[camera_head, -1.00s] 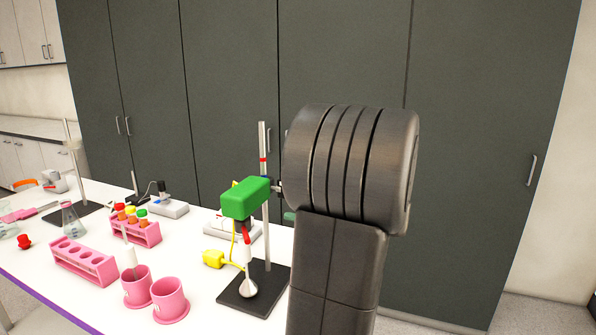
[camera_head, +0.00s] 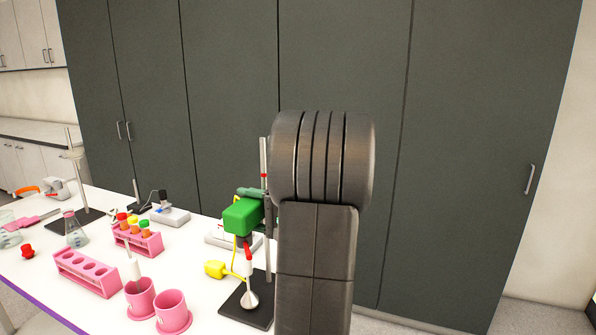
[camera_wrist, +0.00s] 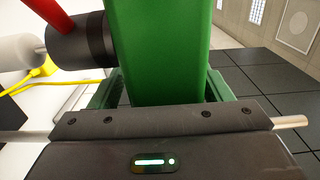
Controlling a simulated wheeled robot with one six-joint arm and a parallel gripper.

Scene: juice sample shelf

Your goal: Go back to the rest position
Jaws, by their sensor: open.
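My gripper (camera_wrist: 160,88) is open; the wrist view shows its dark palm bar with dark green finger parts at both sides. A bright green block (camera_wrist: 158,45) fills the space in front of the palm, between these parts. I cannot tell whether they touch it. In the head view a green block (camera_head: 242,216) sits by the metal stand pole (camera_head: 264,160), above a red and white stick-like piece. My dark arm link hides part of the stand and of my gripper there.
The white table holds pink cups (camera_head: 173,312), a pink rack (camera_head: 87,273), a pink rack with capped tubes (camera_head: 137,240), a flask (camera_head: 75,230) and a yellow plug (camera_head: 215,269). Tall dark cabinets (camera_head: 340,70) stand behind. The stand's black base (camera_head: 236,306) is close to my arm.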

